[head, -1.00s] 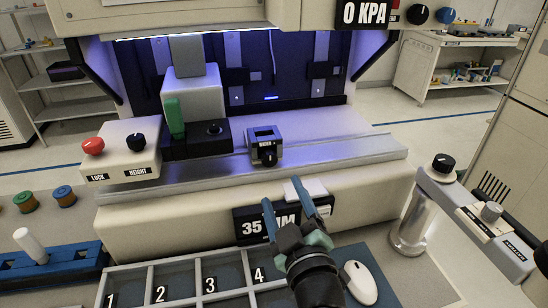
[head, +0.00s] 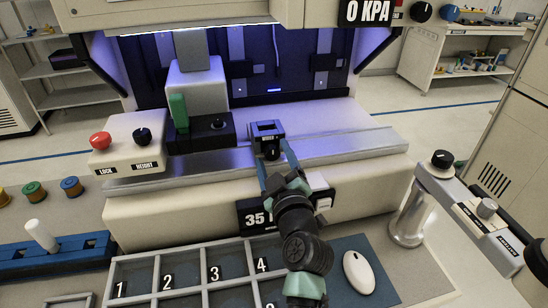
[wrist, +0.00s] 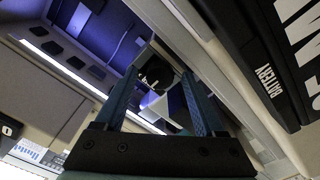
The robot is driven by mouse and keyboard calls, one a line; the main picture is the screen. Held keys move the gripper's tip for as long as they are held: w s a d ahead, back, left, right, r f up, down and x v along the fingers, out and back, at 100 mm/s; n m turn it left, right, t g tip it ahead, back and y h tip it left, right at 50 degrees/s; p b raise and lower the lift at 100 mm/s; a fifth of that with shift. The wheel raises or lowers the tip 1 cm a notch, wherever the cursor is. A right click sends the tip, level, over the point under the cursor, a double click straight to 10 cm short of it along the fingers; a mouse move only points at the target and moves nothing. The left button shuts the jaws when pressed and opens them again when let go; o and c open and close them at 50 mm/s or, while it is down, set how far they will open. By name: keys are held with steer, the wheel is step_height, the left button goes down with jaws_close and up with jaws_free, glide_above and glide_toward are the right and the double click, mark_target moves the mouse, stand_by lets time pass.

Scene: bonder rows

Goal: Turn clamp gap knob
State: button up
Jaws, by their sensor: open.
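The small grey clamp block (head: 266,131) sits on the metal rail in the middle of the head view. A dark knob (head: 272,152) is on its front face, partly behind my gripper. My gripper (head: 275,162) is open, its two blue fingers pointing at the block, one on each side of the knob in the picture. In the wrist view the open fingers (wrist: 165,85) frame the dark knob area (wrist: 152,76) beyond their tips. I cannot tell whether a finger touches the knob.
A red LOCK knob (head: 100,140) and black HEIGHT knob (head: 143,136) are on the white box at left. A green-handled black block (head: 205,133) stands left of the clamp. A numbered tray (head: 185,256), a white mouse (head: 358,272) and a display (head: 252,216) are in front.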

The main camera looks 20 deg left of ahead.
jaws_close()
steer(key=shift+m, duration=0.3)
steer(key=m+b, duration=0.2)
steer(key=m, duration=0.2)
steer(key=shift+f+m, duration=0.1)
steer(key=shift+m, duration=0.2)
steer(key=m, duration=0.6)
steer(key=m+p, duration=0.1)
steer(key=m, duration=0.5)
steer(key=shift+m, duration=0.3)
steer(key=m+p, duration=0.2)
steer(key=m, duration=0.4)
steer(key=shift+d, duration=0.1)
